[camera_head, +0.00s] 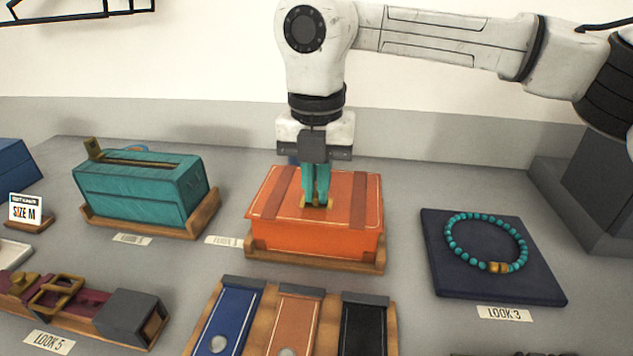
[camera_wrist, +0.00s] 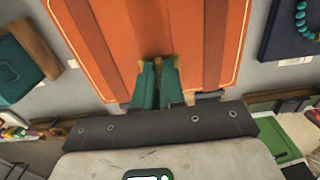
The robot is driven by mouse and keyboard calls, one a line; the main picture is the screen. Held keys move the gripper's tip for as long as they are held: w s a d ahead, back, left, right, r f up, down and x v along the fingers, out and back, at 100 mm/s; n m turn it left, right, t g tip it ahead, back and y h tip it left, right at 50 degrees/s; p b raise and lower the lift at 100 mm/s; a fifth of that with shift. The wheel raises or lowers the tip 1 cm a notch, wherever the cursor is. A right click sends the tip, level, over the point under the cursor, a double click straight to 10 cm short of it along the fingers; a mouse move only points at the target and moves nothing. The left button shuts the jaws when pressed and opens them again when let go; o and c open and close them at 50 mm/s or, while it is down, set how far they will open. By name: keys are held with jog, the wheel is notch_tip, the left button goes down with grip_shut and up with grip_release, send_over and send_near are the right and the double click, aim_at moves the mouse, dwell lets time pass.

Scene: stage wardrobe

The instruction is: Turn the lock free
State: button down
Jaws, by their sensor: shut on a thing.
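An orange box-shaped case (camera_head: 275,232) with darker straps sits on a wooden tray (camera_head: 300,259) in the middle of the head view. The case fills the upper part of the wrist view (camera_wrist: 150,30). My gripper (camera_head: 316,198) points straight down on the case's top, its teal fingers close together. A gold lock fitting (camera_head: 330,203) shows at the fingertips. The fingers are shut on its turning part, which they hide. In the wrist view my gripper (camera_wrist: 158,66) also touches down on the case between the straps. I cannot tell how far the lock is turned.
A teal case (camera_head: 140,190) stands on a wooden tray at left. A turquoise bead bracelet (camera_head: 453,240) lies on a dark pad (camera_head: 450,276) at right. Blue, tan and black straps (camera_head: 296,325) lie in front. A belt with a gold buckle (camera_head: 58,297) is at front left.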

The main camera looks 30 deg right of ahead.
aim_at(316, 192)
dwell(0.4)
jog(key=n+p, duration=0.1)
jog(key=n, duration=0.3)
jog(key=shift+r, duration=0.1)
jog(key=n+p, duration=0.2)
jog(key=n, duration=0.3)
jog(key=n+p, duration=0.1)
jog(key=n, duration=0.4)
jog(key=shift+w+n+p, duration=0.1)
jog(key=shift+n+p, duration=0.4)
jog(key=shift+n, duration=1.4)
jog(key=c, duration=1.2)
grip_release()
notch_tip(316, 192, up, 11)
jog(key=shift+f, duration=0.2)
